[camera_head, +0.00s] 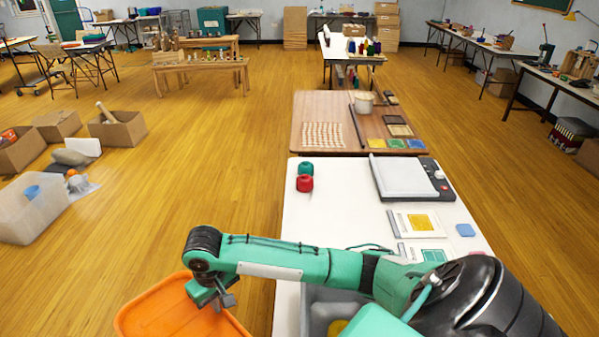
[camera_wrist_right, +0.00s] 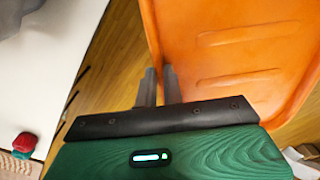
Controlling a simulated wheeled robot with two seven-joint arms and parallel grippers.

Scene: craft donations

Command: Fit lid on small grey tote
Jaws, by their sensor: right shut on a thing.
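The orange lid (camera_head: 165,312), a shallow tray-like piece with a raised rim, is at the bottom left of the head view, off the table's left side and over the wooden floor. My right gripper (camera_head: 226,299) is shut on the lid's edge. In the right wrist view the two fingers (camera_wrist_right: 159,84) meet at the rim of the lid (camera_wrist_right: 235,45), which hangs out to the right. The small grey tote (camera_head: 318,312) stands on the near end of the white table, partly hidden behind my right arm. Something yellow shows inside it. My left gripper is not in view.
The white table (camera_head: 335,215) holds red (camera_head: 305,184) and green (camera_head: 305,168) jars, a paper trimmer (camera_head: 403,178), card packs and a blue square (camera_head: 465,230). A brown table (camera_head: 345,104) adjoins behind. Boxes and a clear bin (camera_head: 28,212) stand on the floor left.

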